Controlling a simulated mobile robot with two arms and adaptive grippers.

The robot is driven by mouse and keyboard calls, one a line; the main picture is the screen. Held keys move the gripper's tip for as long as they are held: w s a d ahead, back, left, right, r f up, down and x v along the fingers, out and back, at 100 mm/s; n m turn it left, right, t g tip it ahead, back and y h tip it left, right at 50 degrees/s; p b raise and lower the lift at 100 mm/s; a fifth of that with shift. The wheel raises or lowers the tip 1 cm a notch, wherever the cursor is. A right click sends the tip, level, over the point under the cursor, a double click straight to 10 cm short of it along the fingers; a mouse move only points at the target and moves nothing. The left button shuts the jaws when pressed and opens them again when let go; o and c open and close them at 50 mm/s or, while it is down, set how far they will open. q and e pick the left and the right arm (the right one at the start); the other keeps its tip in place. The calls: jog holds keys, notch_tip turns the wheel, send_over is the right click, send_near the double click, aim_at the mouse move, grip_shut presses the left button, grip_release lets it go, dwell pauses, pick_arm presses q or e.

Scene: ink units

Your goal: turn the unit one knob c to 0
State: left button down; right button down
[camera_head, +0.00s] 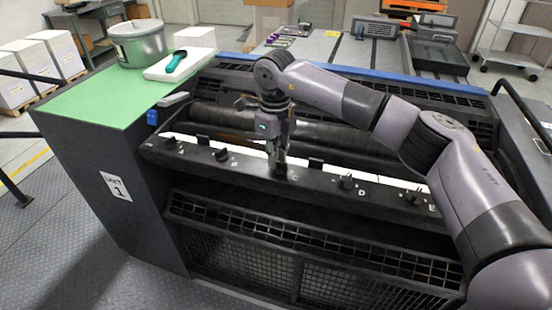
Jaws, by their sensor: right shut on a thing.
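Unit one (115,187) is a dark machine with a "UNIT 1" label on its left side. A dark front rail (240,176) carries a row of small black knobs, with letters such as C and D beside them. My right gripper (278,168) points down at the rail and is shut on knob C, just left of the letter C. The fingers hide most of that knob, so its pointer setting cannot be read. Knob D (346,182) stands to the right, and another knob (221,154) stands to the left. My left gripper is not in view.
A green top (90,98) on the unit's left holds a metal pot (138,42) and a white tray (180,66) with a teal-handled tool. Dark rollers (225,120) lie behind the rail. Black grilles (300,262) are below it. My right arm spans the right side.

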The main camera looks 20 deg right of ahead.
jog(key=shift+r+n, duration=0.1)
jog(key=shift+n, duration=0.4)
jog(key=c, duration=1.7)
grip_release()
notch_tip(320, 180, up, 12)
